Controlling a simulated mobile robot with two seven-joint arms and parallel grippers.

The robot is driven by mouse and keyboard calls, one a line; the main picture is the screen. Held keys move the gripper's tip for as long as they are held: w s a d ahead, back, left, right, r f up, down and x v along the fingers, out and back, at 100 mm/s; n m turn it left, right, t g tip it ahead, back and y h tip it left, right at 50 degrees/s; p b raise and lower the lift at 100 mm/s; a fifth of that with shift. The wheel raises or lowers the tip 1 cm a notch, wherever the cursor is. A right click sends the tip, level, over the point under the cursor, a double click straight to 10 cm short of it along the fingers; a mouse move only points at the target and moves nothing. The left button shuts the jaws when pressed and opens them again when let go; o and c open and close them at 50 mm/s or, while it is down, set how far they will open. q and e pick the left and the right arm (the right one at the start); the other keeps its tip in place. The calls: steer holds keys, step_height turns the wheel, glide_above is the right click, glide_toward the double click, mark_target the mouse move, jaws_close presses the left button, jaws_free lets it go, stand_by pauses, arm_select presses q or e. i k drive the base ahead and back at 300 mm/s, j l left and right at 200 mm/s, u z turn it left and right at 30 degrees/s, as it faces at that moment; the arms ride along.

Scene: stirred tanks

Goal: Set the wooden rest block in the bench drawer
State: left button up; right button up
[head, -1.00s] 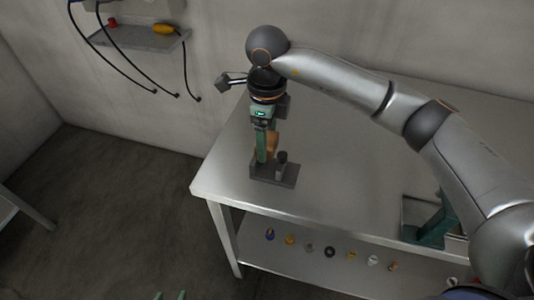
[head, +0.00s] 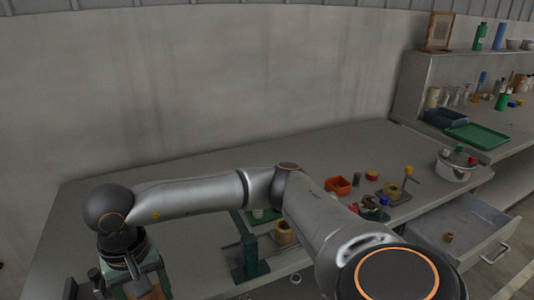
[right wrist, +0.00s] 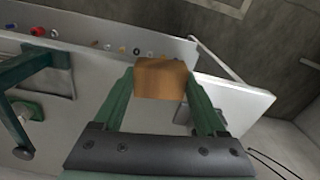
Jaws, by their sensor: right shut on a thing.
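The wooden rest block (right wrist: 160,78) is held between the two green fingers of my right gripper (right wrist: 160,92) in the right wrist view. In the head view my right gripper (head: 130,284) is at the bottom left, cut by the frame edge, with part of the brown block (head: 148,290) showing. The bench drawer (head: 458,228) stands pulled open at the right of the head view, far to the right of the gripper. My left gripper is not in view.
On the bench (head: 210,168) stand a green press-like stand (head: 250,258), an orange bin (head: 338,187) and a white pot (head: 455,168). A green tray (head: 477,136) is on the side counter. The bench's back part is clear. My right arm crosses in front of the bench.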

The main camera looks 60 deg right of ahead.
mark_target(447, 228)
steer(key=k+z, duration=0.1)
steer(key=z, duration=0.5)
steer(key=l+z, duration=0.45)
steer(key=i+l+z, duration=0.1)
steer(key=z, duration=0.3)
steer(key=i+l+z, duration=0.2)
steer(key=l, duration=0.2)
steer(key=i+l+z, duration=0.2)
steer(key=l, duration=0.2)
steer(key=i+l, duration=0.15)
steer(key=l, duration=0.2)
steer(key=i+l, duration=0.15)
steer(key=l, duration=0.2)
